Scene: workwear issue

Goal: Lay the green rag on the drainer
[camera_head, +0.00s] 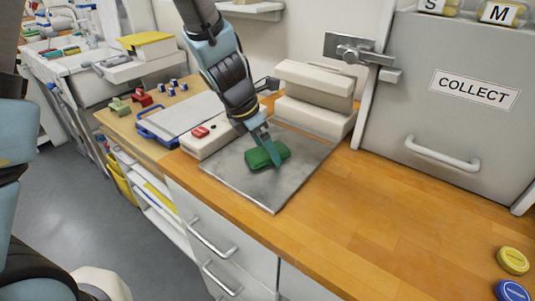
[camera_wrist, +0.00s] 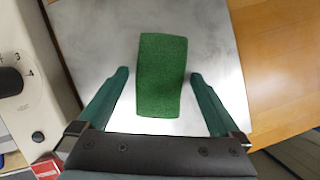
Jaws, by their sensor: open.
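The green rag (camera_head: 260,158) lies folded on a bare grey metal plate (camera_head: 272,195) on the wooden counter. In the wrist view the rag (camera_wrist: 162,75) is a plain green rectangle, its long side pointing away from me. My gripper (camera_head: 267,150) points down at the rag. In the wrist view my gripper (camera_wrist: 159,75) is open, with one finger on each side of the rag and a gap at both sides. Whether the fingertips touch the plate cannot be told. I cannot identify a drainer with certainty.
A beige machine (camera_head: 312,92) stands behind the plate; its control box (camera_head: 205,137) with a red switch is at the left. A blue-edged board (camera_head: 180,118) lies further left. The grey COLLECT cabinet (camera_head: 455,100) stands at right.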

